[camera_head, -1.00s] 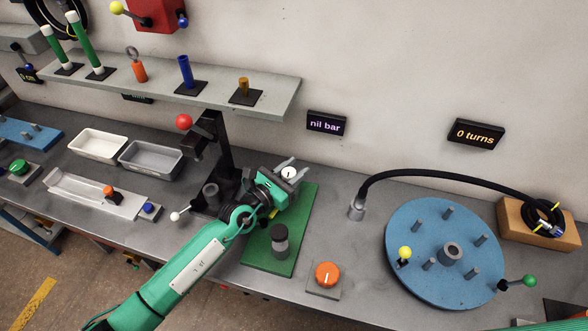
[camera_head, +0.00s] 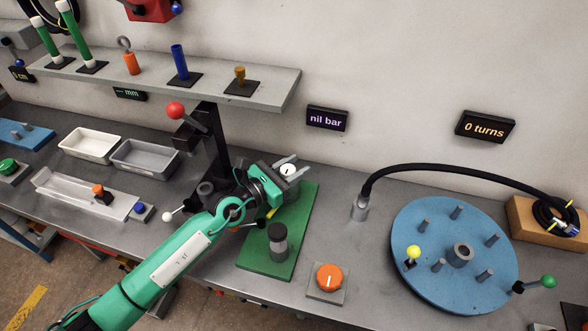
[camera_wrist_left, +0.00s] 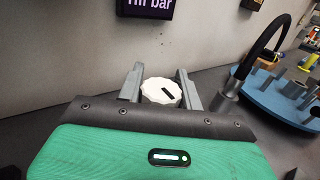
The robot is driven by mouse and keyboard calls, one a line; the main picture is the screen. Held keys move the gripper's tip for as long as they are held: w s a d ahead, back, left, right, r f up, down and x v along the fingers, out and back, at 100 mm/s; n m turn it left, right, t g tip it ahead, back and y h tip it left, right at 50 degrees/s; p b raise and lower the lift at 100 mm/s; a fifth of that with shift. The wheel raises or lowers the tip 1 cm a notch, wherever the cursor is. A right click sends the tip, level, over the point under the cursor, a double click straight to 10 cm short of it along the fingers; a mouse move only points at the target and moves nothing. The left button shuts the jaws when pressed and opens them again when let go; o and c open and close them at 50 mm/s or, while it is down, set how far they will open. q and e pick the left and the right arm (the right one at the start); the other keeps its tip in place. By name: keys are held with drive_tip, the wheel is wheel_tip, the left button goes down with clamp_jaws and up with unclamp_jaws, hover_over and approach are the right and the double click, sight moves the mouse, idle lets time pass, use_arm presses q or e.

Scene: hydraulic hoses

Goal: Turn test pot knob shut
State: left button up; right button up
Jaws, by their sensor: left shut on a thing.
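The test pot knob (camera_head: 288,170) is a small white scalloped knob with a dark mark on top. My left gripper (camera_head: 288,166) is shut on it, one finger on each side, at the back of the green mat. In the left wrist view the white knob (camera_wrist_left: 161,91) sits between the two grey fingers (camera_wrist_left: 160,88), its dark mark slanting toward the lower right. What lies under the knob is hidden by my gripper. A black display (camera_head: 327,119) on the wall reads "nil bar". My right gripper is not in view.
A dark cylinder (camera_head: 278,240) stands on the green mat (camera_head: 262,262). An orange knob (camera_head: 329,277) is in front. A black hose (camera_head: 440,167) arches behind the blue turntable (camera_head: 425,280) at right. A shelf post with a red-ball lever (camera_head: 175,110) stands close left.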

use_arm(q)
drive_tip(key=o, duration=1)
